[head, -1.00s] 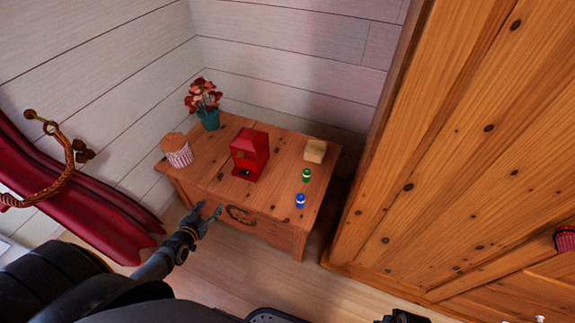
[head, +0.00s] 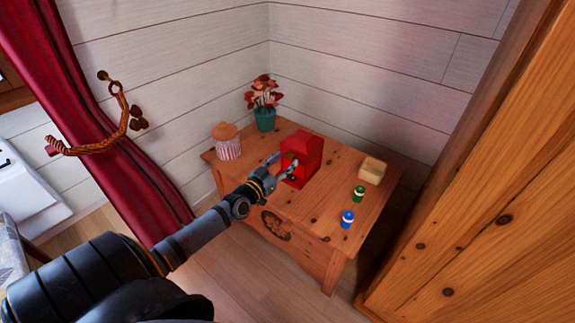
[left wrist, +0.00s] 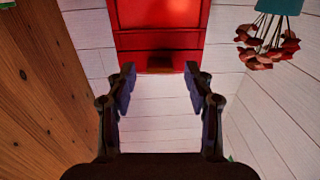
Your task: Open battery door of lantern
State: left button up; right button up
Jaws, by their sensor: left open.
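The red, boxy lantern (head: 311,151) stands upright on the wooden chest (head: 310,207). My left gripper (head: 283,162) is open at the lantern's near left side, its fingers covering part of the front. In the left wrist view, which shows the scene upside down, the red lantern (left wrist: 160,22) fills the top middle, beyond the fingertips of my open left gripper (left wrist: 160,82). Nothing is between the fingers. I cannot make out the battery door or its state. My right gripper is not in view.
A green battery-like cylinder (head: 358,194), a blue one (head: 347,219) and a pale wooden block (head: 372,170) stand right of the lantern. A striped jar (head: 228,147) and a potted plant (head: 264,118) stand behind left. A wooden cabinet (head: 480,230) rises at right.

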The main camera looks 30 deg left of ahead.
pick_arm(q)
jog(key=shift+w, duration=0.9)
grip_shut()
